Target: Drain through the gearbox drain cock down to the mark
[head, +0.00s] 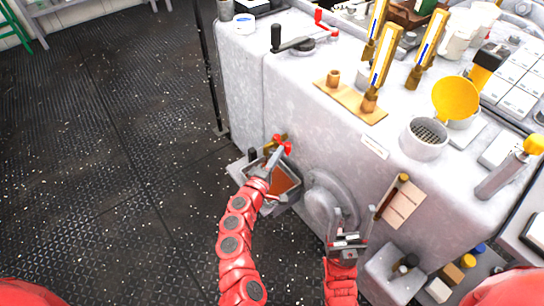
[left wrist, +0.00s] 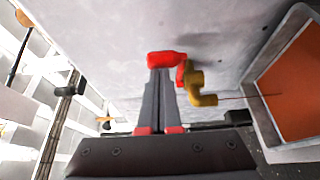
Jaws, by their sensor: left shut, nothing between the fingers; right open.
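The drain cock has a red handle (head: 282,145) and a brass body (left wrist: 201,88), low on the grey gearbox housing (head: 290,105). My left gripper (head: 276,156) is shut and empty, its fingertips at the red handle (left wrist: 166,59); whether they touch it I cannot tell. A thin reddish line runs from the brass spout towards a grey tray (left wrist: 268,128) holding orange-brown liquid (left wrist: 292,85). In the head view my left arm partly covers this tray (head: 238,170). My right gripper (head: 350,222) is open, below a brass-capped tube (head: 390,198) beside a tan marked card (head: 404,204).
A round grey cover (head: 322,200) bulges between my grippers. On the housing top stand a yellow funnel (head: 455,97), a strainer cup (head: 424,138) and several brass-framed gauges (head: 385,55). A grey box (head: 392,272) sits low at right. The dark studded floor (head: 100,150) at left is clear.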

